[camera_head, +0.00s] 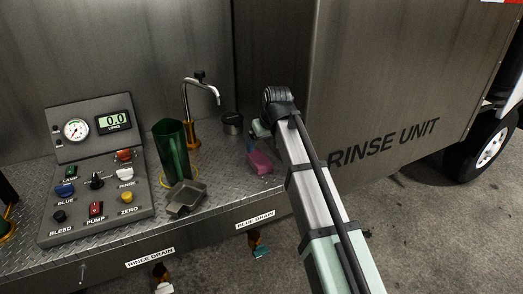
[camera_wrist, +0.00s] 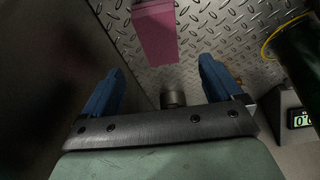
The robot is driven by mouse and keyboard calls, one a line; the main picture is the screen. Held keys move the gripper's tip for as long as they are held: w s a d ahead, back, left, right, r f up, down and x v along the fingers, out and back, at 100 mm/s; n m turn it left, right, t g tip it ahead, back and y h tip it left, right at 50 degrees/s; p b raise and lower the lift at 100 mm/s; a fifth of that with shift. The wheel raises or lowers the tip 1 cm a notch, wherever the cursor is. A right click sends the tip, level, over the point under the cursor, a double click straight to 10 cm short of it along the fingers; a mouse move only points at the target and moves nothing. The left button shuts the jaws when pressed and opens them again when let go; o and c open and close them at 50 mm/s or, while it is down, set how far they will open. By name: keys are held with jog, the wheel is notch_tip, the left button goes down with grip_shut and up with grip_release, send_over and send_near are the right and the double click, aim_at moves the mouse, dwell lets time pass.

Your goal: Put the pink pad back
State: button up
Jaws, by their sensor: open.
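The pink pad (camera_head: 261,162) lies on the diamond-plate deck near its front right edge, beside the side of the rinse unit box. In the wrist view the pink pad (camera_wrist: 158,32) is at the top centre, ahead of the fingers and apart from them. My gripper (camera_head: 252,138) is above and just behind the pad in the head view, partly hidden by my own wrist. In the wrist view my gripper (camera_wrist: 161,80) shows two blue fingers spread wide with nothing between them. I cannot tell which place the pad belongs to.
A control panel (camera_head: 97,190) stands further left. The rinse unit wall (camera_head: 400,80) rises close on the right.

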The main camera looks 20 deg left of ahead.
jog(key=shift+v, duration=1.3)
